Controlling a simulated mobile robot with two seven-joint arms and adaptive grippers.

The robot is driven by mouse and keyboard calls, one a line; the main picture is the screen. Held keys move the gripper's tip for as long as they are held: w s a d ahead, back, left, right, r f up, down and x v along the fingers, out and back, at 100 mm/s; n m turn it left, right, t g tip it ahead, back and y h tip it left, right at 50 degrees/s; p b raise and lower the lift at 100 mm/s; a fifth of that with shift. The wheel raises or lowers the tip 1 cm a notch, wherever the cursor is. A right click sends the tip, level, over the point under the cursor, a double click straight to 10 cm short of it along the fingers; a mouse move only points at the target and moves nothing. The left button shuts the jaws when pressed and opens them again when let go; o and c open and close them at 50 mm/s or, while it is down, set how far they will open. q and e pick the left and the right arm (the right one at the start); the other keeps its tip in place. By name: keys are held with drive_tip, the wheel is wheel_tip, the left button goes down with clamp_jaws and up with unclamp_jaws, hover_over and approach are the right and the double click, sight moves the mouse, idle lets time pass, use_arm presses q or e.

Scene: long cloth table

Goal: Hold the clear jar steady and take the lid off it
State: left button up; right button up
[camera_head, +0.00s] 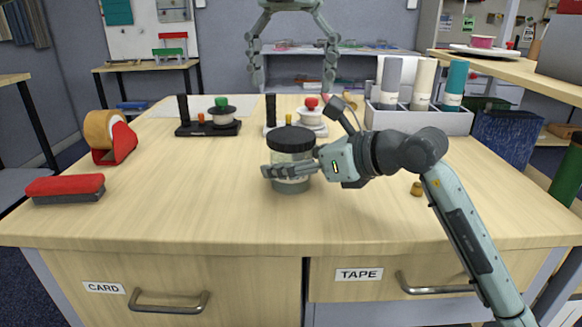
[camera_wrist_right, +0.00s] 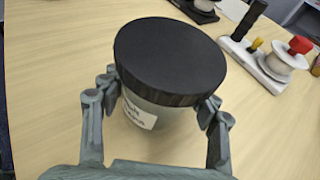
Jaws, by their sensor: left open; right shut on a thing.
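The clear jar (camera_head: 291,184) stands upright on the wooden table, with its black lid (camera_head: 291,139) on top. My right gripper (camera_head: 290,170) is shut around the jar's body below the lid. In the right wrist view, the jar (camera_wrist_right: 158,115) sits between the two fingers (camera_wrist_right: 158,98), and the wide lid (camera_wrist_right: 170,58) covers its top. A white label on the jar is partly in view. My left gripper (camera_head: 293,80) is open and empty, high above the far part of the table, behind and above the jar.
Two dark-and-white spool stands (camera_head: 208,128) (camera_head: 296,122) stand behind the jar. A red tape dispenser (camera_head: 114,142) and a red-topped brush (camera_head: 66,188) lie left. A small cork-like piece (camera_head: 416,189) lies right. The front table is clear.

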sight(291, 134)
clamp_jaws()
use_arm(q)
drive_tip(key=m, duration=0.8)
drive_tip(key=shift+d, duration=0.15)
drive_tip(key=m, duration=0.5)
drive_tip(key=shift+s, duration=0.1)
drive_tip(key=m, duration=1)
drive_tip(key=shift+m, duration=0.4)
drive_tip(key=m, duration=0.7)
drive_tip(key=shift+f+m, duration=0.25)
drive_tip(key=shift+m, duration=0.05)
wheel_tip(291, 134, down, 8)
drive_tip(key=shift+r, duration=0.25)
